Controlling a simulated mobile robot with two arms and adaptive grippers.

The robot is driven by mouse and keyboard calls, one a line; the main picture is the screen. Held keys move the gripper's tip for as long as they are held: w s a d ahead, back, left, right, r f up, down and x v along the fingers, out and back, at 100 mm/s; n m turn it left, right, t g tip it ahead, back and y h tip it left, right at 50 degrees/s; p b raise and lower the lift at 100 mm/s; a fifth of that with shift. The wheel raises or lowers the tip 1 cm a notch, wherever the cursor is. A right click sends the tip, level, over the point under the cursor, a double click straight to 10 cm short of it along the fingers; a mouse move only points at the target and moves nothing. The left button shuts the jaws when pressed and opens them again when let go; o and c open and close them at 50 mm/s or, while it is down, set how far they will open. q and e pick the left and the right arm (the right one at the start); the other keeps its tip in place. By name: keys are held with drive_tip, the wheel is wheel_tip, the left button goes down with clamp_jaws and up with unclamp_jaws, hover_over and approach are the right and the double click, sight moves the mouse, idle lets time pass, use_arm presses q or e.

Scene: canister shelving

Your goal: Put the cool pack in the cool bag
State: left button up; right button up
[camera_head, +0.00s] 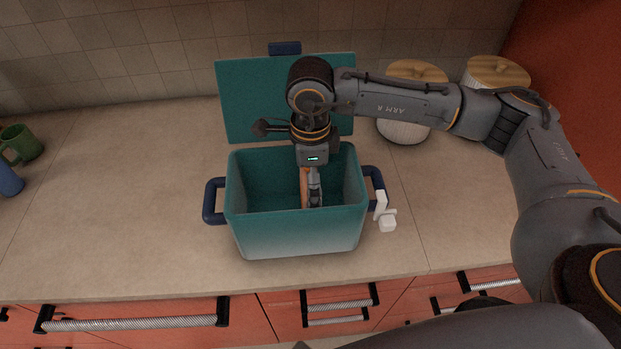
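The cool bag (295,238) is a teal box with dark blue side handles. It stands on the counter with its lid (250,100) open towards the wall. My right gripper (313,198) points straight down inside the bag, between its walls. A narrow orange-brown strip (304,188) shows along the left side of the gripper; I cannot tell if it is the cool pack seen edge-on or part of the gripper. The fingertips are small and partly hidden, so their opening is unclear. My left gripper is out of view.
A small white object (386,214) is beside the bag's right handle. Two white canisters with wooden lids (404,128) (497,72) stand at the back right. A green mug (20,143) and a blue item (8,180) are at the far left. The counter left of the bag is clear.

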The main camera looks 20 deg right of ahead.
drive_tip(key=shift+r, duration=0.35)
wheel_tip(320, 180, up, 12)
drive_tip(key=b, duration=0.4)
drive_tip(key=shift+f, duration=0.2)
